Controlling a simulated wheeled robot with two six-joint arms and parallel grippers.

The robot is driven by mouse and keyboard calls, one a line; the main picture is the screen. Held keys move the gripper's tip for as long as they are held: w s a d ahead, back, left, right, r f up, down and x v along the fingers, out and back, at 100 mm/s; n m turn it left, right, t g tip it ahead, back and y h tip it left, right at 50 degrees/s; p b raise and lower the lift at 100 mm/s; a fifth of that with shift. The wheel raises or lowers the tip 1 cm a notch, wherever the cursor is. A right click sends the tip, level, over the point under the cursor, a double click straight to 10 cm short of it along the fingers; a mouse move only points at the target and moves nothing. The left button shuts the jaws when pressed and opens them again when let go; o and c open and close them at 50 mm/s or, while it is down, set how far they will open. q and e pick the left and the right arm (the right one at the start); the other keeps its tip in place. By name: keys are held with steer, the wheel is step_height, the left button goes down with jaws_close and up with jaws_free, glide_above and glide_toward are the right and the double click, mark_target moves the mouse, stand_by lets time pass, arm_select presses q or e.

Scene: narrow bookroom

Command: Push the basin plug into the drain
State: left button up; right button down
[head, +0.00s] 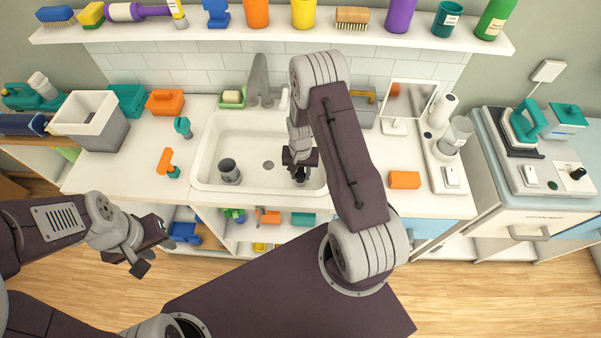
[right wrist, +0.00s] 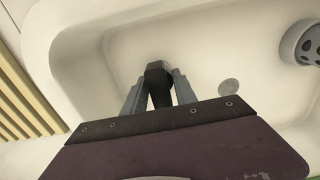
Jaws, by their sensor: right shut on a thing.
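The white basin (head: 205,150) is set in the counter. Its drain (head: 268,165) is a small grey disc in the basin floor, and it also shows in the right wrist view (right wrist: 229,87). My right gripper (head: 300,175) is inside the basin, to the right of the drain. It is shut on a dark plug (right wrist: 158,85), seen between its two grey fingers. The plug is apart from the drain, and its lower end is hard to make out. My left gripper (head: 148,250) hangs in front of the counter, away from the basin; its finger gap is unclear.
A grey cup-like strainer (head: 230,172) with holes stands in the basin left of the drain. The tap (head: 260,82) rises behind the basin. An orange block (head: 404,179) lies on the counter to the right, an orange tool (head: 166,162) to the left.

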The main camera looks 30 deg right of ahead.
steer(key=shift+f, duration=0.2)
steer(key=shift+f+b, duration=0.4)
steer(key=shift+b, duration=0.1)
steer(key=shift+r, duration=0.15)
steer(key=shift+r+p, duration=0.45)
steer(key=shift+p, duration=0.1)
stand_by(0.4)
steer(key=shift+f, duration=0.2)
steer(key=shift+f+b, duration=0.4)
